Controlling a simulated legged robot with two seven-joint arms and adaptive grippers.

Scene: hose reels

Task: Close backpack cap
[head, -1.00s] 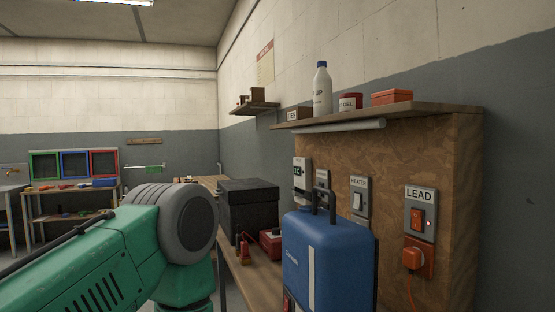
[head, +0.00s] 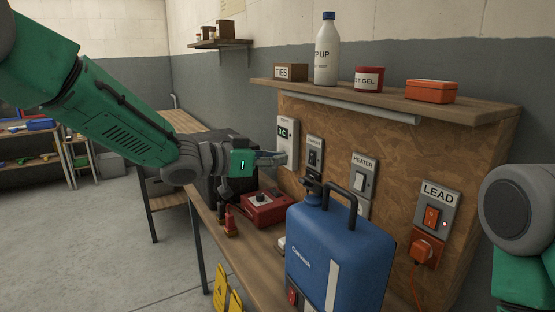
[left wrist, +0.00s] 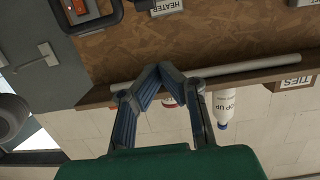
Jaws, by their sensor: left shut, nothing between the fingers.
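The blue backpack tank (head: 340,255) stands upright on the wooden bench, with a black carry handle (head: 342,203) on top. A dark cap-like part (head: 314,190) sits at the top left of the tank, beside the handle. Whether it is open or closed is too small to tell. My left gripper (head: 272,159) is shut and empty, behind and left of the tank top and apart from it, near the wall switches. Its shut fingers also show in the left wrist view (left wrist: 158,72). My right arm shows at the right edge, but its gripper is out of view.
A shelf (head: 390,100) above holds a white bottle (head: 326,55), a red-banded jar (head: 368,79), an orange box (head: 431,91) and a TIES box (head: 291,72). A red box (head: 265,208) sits on the bench. The LEAD switch (head: 432,215) is on the board.

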